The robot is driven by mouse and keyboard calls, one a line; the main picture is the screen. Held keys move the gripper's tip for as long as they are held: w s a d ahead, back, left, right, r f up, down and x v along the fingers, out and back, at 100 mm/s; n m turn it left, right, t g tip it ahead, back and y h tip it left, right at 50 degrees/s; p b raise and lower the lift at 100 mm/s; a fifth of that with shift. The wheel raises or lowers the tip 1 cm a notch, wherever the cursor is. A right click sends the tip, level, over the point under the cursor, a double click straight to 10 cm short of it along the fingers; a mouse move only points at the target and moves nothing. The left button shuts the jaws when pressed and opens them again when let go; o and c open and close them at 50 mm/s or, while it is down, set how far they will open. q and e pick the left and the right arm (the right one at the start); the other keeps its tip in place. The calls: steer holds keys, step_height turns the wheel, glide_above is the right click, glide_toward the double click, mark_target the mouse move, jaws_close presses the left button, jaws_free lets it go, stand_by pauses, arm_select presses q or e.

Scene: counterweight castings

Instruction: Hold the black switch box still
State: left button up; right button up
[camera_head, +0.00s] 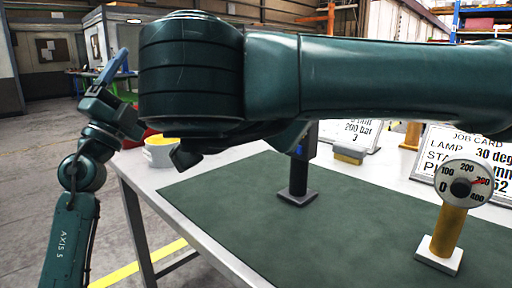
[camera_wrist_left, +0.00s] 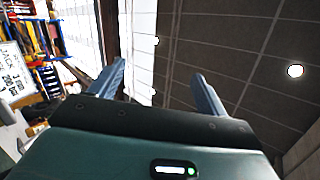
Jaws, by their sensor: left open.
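The black switch box (camera_head: 308,147) stands upright on a dark post with a square foot (camera_head: 297,197) on the green mat. My left gripper (camera_head: 120,78) is raised at the far left, beyond the table's left edge and well away from the box. In the left wrist view its two blue fingers (camera_wrist_left: 158,72) are spread with nothing between them.
A gauge on a yellow post (camera_head: 452,232) stands at the mat's right. Job cards (camera_head: 465,160) and a yellow-and-grey block (camera_head: 349,155) are at the back. A white-and-yellow bucket (camera_head: 160,152) sits at the table's left end. The front of the green mat (camera_head: 330,240) is clear.

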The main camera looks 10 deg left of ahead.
mark_target(300, 152)
arm_select(q)
steer(key=s+d+m+g+h, duration=0.3)
steer(key=d+m+g+h, duration=0.3)
steer(key=d+m+g, duration=0.7)
steer(key=s+d+f+m+t+y, duration=0.2)
steer(key=d+f+m+y, duration=0.4)
steer(key=d+f+m, duration=0.3)
steer(key=s+d+f+x, duration=0.1)
steer(key=x, duration=1.2)
steer(key=shift+w+d, duration=0.2)
steer(key=shift+d, duration=0.3)
steer(key=shift+c, duration=0.6)
